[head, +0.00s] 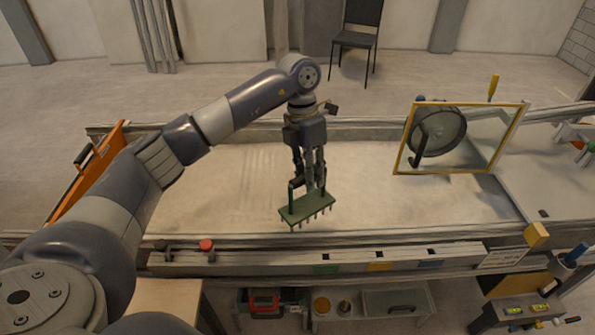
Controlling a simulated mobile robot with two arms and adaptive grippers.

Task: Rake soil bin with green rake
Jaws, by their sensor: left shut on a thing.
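The green rake (308,208) has a flat plate with several short teeth pointing down and a handle standing up from it. My left gripper (309,186) points down and is shut on the rake's handle. The rake is over the front middle part of the soil bin (400,205), close to the front rail. I cannot tell whether the teeth touch the soil. The pale soil shows faint parallel grooves left of the rake. My right gripper is not in view.
A yellow-framed clear panel (397,150) with a round wheel (437,131) stands at the bin's right. An orange board (92,172) is at the left end. The front rail (330,257) carries a red knob (206,246). A black chair (357,38) stands behind.

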